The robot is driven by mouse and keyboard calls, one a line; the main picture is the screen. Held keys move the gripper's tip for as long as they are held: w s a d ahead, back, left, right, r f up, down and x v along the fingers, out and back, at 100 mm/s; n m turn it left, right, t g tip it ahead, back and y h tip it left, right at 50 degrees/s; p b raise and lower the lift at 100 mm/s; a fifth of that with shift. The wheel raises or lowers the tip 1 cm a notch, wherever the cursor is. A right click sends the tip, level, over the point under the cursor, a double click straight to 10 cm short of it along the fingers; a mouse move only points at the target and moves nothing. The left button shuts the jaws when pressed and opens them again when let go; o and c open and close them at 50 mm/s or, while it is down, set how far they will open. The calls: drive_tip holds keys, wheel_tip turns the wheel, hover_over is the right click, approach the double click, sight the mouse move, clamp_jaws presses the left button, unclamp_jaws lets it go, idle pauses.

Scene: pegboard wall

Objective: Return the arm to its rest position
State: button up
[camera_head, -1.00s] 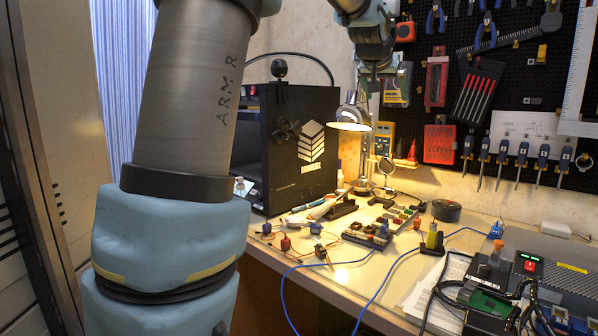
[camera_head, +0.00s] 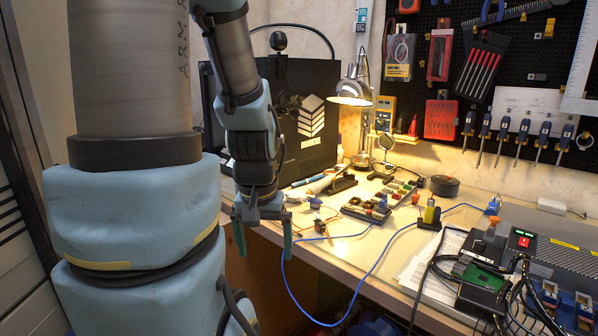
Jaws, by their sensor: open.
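My gripper (camera_head: 262,240) hangs pointing down at the left end of the workbench, in front of the black box with the white logo. Its two greenish fingers are apart, with nothing between them. My arm (camera_head: 243,90) comes down from the top of the picture, folded beside its large blue and grey upper link on the left. The fingertips are near the bench's front left edge; whether they touch anything cannot be told, but I see no contact.
The workbench (camera_head: 345,250) holds small coloured parts, a lit lamp (camera_head: 352,90), a yellow bottle-like item (camera_head: 430,213) and blue cables. A black box (camera_head: 312,115) stands behind my gripper. Electronics with wires (camera_head: 480,280) fill the right. A pegboard (camera_head: 425,90) with tools covers the back wall.

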wheel_tip(320, 180, up, 12)
drive_tip(key=p, duration=1)
